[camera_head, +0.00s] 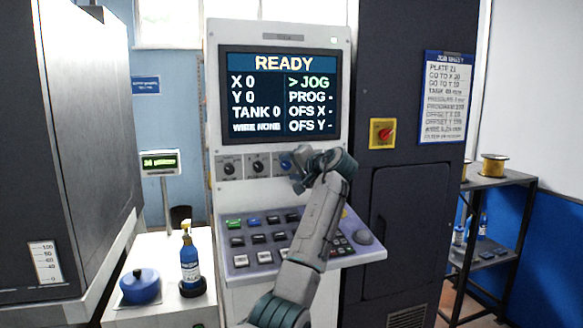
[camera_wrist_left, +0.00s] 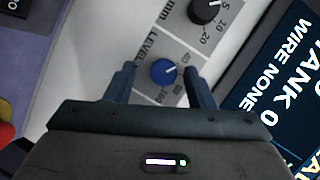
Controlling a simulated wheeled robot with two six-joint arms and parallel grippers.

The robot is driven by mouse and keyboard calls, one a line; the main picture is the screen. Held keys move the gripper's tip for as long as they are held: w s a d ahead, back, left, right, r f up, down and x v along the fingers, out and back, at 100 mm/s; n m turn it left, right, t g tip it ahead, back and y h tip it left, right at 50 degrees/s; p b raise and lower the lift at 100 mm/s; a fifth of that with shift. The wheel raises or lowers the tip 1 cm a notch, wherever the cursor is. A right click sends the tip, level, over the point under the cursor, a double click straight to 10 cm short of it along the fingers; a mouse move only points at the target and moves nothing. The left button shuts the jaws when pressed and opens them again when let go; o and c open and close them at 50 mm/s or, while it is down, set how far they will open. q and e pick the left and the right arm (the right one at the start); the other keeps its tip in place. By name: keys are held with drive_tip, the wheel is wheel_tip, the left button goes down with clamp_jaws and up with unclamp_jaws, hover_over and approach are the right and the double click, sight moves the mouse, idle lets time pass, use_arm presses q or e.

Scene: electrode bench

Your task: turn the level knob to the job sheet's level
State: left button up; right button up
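The blue level knob (camera_wrist_left: 163,72) sits on the panel under the word LEVEL, with numbers around it. Its white mark points up and right in the left wrist view. In the head view the knob (camera_head: 285,161) shows partly behind my left gripper (camera_head: 298,172). In the wrist view the open left gripper (camera_wrist_left: 162,82) has one finger on each side of the knob; contact is not clear. The job sheet (camera_head: 445,98) hangs right of the screen; its tank line is too blurred to read surely. The screen (camera_head: 280,95) reads TANK 0. My right gripper is not in view.
A black knob (camera_wrist_left: 203,10) is close beside the blue one. Below is a sloped keypad (camera_head: 262,238). A red switch on a yellow plate (camera_head: 382,133) is to the right. A blue bottle (camera_head: 190,262) and blue lidded pot (camera_head: 141,287) stand at left.

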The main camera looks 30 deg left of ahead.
use_arm(q)
drive_tip(key=shift+d+r, duration=0.1)
drive_tip(key=shift+r, duration=0.05)
drive_tip(key=shift+s+d, duration=0.15)
drive_tip(key=shift+d, duration=0.15)
drive_tip(key=b+v, duration=0.2)
drive_tip(key=v, duration=0.8)
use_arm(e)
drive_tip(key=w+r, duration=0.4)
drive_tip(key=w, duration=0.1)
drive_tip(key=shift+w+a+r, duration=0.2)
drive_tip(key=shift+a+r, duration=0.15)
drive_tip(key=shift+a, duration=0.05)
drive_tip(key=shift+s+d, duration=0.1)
